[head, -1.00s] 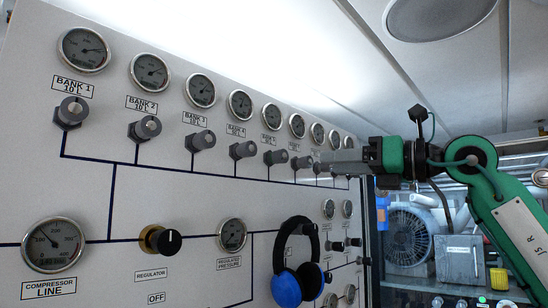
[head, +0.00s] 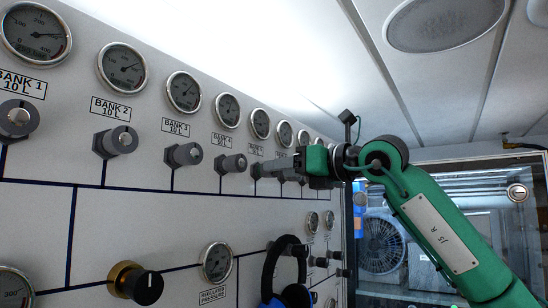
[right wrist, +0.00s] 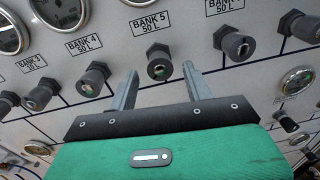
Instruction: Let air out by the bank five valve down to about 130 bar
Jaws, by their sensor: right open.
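The bank five valve (right wrist: 159,64) is a dark knob on a hex body under the label "BANK 5 50 L" (right wrist: 150,24) in the right wrist view. My right gripper (right wrist: 160,70) is open, with one finger on each side of that valve in the picture. Whether the fingers touch it I cannot tell. In the head view the right gripper (head: 264,168) is at the valve row and largely hides this valve. The bank five gauge (head: 260,123) is above it, its needle too small to read. My left gripper is not in view.
The bank four valve (right wrist: 94,79) and the bank six valve (right wrist: 236,45) flank the gripper closely. Blue headphones (head: 270,270) hang low on the panel. A black regulator knob (head: 141,285) sits lower left. A fan (head: 383,245) stands behind glass at right.

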